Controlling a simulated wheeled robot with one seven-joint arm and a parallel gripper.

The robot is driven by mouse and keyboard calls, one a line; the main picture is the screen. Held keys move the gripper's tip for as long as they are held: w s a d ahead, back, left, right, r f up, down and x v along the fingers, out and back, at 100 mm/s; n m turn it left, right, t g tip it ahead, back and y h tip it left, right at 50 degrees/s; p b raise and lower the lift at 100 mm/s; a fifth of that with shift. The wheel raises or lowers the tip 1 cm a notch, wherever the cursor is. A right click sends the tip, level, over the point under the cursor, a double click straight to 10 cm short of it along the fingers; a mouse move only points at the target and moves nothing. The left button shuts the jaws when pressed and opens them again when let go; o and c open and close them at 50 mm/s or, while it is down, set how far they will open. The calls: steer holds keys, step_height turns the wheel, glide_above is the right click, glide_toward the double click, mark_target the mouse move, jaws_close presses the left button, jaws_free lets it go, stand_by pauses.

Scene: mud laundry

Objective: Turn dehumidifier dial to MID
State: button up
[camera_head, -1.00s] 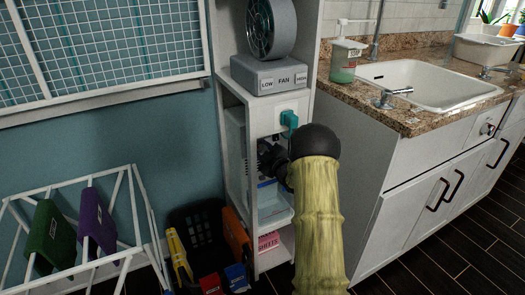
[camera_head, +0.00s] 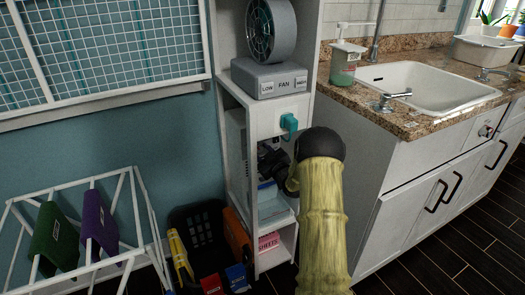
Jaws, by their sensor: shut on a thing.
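My gripper (camera_head: 268,158) is a dark shape inside the open middle bay of the narrow white shelf unit (camera_head: 295,203), below a teal knob-like piece (camera_head: 289,123). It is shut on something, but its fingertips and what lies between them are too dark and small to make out. A pale, box-like body (camera_head: 236,148) shows behind the gripper in the bay; it may be the dehumidifier. No dial markings there can be read. My yellow-green arm crosses in front of the unit's right side.
A grey fan (camera_head: 270,32) on a base labelled FAN stands above. A sink counter (camera_head: 425,117) with a soap bottle (camera_head: 344,68) is at right. A white drying rack (camera_head: 130,210) and a dark basket (camera_head: 198,222) are at lower left. A pink box (camera_head: 268,242) sits on the lowest shelf.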

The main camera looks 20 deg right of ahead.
steer(key=m+p, duration=0.1)
steer(key=m, duration=0.3)
steer(key=shift+a+f+m+p, duration=0.15)
steer(key=shift+m+p, duration=0.55)
steer(key=shift+m, duration=0.9)
steer(key=o, duration=1)
steer(key=s+d+p, duration=0.1)
steer(key=s+p, duration=0.1)
steer(key=s, duration=1.5)
steer(key=shift+s+f+p, duration=0.25)
steer(key=shift+f+p, duration=0.05)
steer(key=shift+f, duration=0.15)
